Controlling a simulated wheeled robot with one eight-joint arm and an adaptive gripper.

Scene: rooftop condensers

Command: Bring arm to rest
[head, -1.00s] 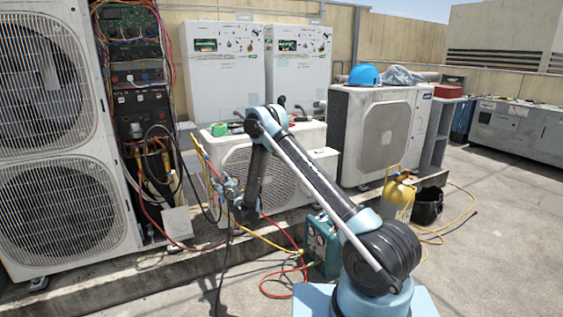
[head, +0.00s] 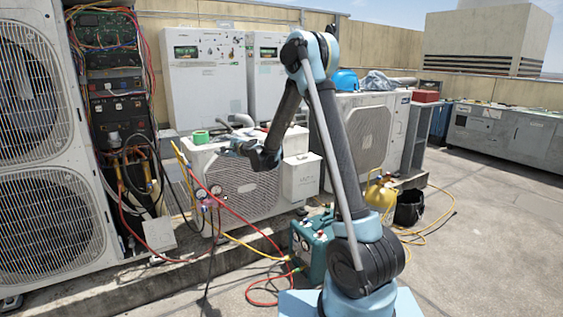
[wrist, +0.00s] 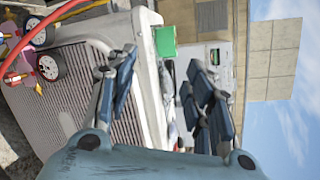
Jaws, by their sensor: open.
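My gripper (head: 236,150) is held up in front of the small middle condenser (head: 238,188), near its top edge. In the wrist view my gripper (wrist: 160,95) has its two fingers spread apart with nothing between them. My arm is folded, with its elbow raised high above the condenser. The gauges (head: 208,192) with red, yellow and black hoses hang in front of the condenser, below the gripper. The gauges also show in the wrist view (wrist: 45,68), off to the left of the fingers and apart from them.
An open electrical cabinet (head: 118,110) stands at left. A teal machine (head: 312,245), a yellow cylinder (head: 381,192) and a black bucket (head: 409,207) stand on the floor among hoses. Open floor lies at right.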

